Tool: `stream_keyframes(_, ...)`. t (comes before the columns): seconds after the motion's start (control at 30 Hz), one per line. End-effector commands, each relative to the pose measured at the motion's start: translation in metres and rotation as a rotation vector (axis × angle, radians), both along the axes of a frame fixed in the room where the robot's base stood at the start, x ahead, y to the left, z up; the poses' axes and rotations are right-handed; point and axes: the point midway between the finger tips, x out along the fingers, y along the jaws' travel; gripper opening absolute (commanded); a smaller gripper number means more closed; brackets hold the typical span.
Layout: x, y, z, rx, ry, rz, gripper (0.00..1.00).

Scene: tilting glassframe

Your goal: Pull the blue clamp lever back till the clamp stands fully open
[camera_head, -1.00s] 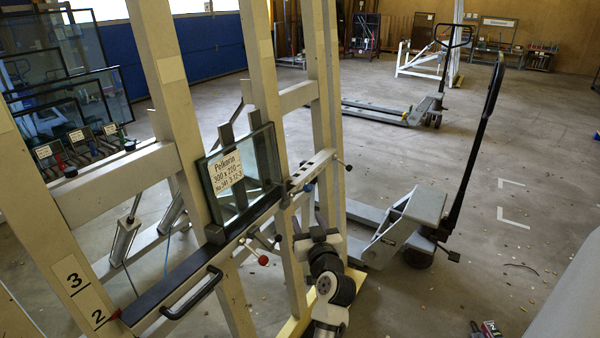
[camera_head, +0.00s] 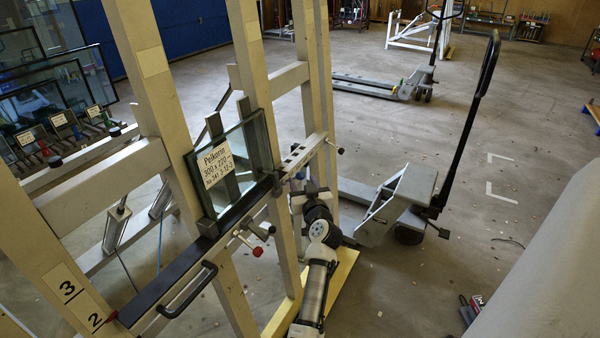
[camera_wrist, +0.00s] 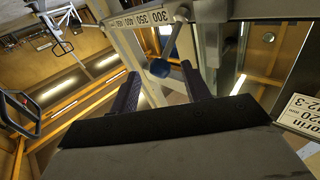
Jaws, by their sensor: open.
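The blue knob of the clamp lever (camera_wrist: 160,69) shows in the wrist view at the end of a short metal rod. My gripper (camera_wrist: 160,75) is open, its two dark fingers on either side of the knob in the picture. I cannot tell whether either finger touches it or how deep the knob sits between them. In the head view my wrist is just below the clamp beam (camera_head: 303,153), and my fingers are mostly hidden. The labelled glass pane (camera_head: 232,165) stands upright on the frame, left of the clamp.
A red-knobbed lever (camera_head: 257,251) and a black handle (camera_head: 188,291) are on the frame's lower rail, near my arm. The frame's cream uprights (camera_head: 150,95) stand close by. A pallet truck (camera_head: 400,205) is to the right, with open floor beyond.

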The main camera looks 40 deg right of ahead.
Motion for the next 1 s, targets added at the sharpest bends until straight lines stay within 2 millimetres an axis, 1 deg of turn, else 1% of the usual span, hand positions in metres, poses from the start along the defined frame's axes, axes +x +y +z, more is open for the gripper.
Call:
stream_keyframes(0.03, 0.008, -0.003, 0.002, 0.002, 0.001, 0.002, 0.47)
stream_keyframes(0.1, 0.017, -0.007, 0.002, 0.001, 0.001, 0.001, 0.47)
stream_keyframes(0.3, 0.032, -0.014, 0.001, 0.001, 0.0, 0.0, 0.47)
stream_keyframes(0.43, 0.035, -0.015, 0.0, 0.0, 0.001, 0.0, 0.47)
stream_keyframes(0.67, 0.036, -0.015, 0.0, 0.0, 0.001, 0.0, 0.47)
stream_keyframes(0.7, 0.036, -0.015, 0.0, 0.0, 0.001, 0.0, 0.46)
stream_keyframes(1.0, 0.035, -0.015, 0.0, 0.0, 0.001, 0.0, 0.07)
